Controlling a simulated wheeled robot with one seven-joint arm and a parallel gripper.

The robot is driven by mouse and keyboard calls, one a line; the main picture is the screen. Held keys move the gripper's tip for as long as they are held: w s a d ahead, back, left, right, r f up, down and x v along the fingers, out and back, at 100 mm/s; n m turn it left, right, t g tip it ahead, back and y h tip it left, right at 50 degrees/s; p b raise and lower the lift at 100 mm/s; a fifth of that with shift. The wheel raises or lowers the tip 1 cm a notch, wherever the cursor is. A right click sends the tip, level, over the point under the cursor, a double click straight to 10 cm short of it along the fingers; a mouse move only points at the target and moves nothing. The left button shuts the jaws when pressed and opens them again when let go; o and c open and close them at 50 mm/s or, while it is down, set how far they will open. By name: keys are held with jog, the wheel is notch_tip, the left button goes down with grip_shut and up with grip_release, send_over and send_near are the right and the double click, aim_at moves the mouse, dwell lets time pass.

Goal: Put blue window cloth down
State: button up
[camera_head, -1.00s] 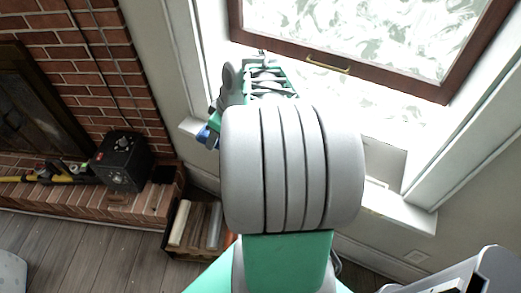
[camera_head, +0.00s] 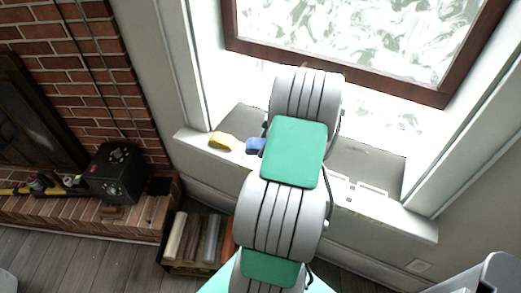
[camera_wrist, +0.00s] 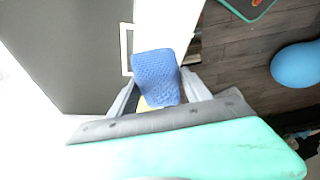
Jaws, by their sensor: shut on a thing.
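The blue window cloth (camera_wrist: 155,72) is between the two fingers of my gripper (camera_wrist: 160,86) in the wrist view, and the gripper is shut on it. In the head view, a small part of the blue cloth (camera_head: 255,146) shows at the left edge of my arm, over the window sill (camera_head: 195,137). My arm hides the gripper and the rest of the cloth there. I cannot tell whether the cloth touches the sill.
A yellow object (camera_head: 222,140) lies on the sill, left of the cloth. The wood-framed window (camera_head: 370,80) is behind. A black box (camera_head: 118,172) stands on the brick hearth at left. A log crate (camera_head: 195,240) is on the floor. A blue round object (camera_wrist: 298,64) shows in the wrist view.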

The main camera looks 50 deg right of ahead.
jog(key=shift+w+d+f, duration=0.2)
jog(key=shift+w+f, duration=0.6)
jog(key=shift+f, duration=0.15)
jog(key=shift+w+f, duration=0.15)
jog(key=shift+f, duration=1.55)
jog(key=shift+f, duration=0.1)
jog(key=o, duration=1.2)
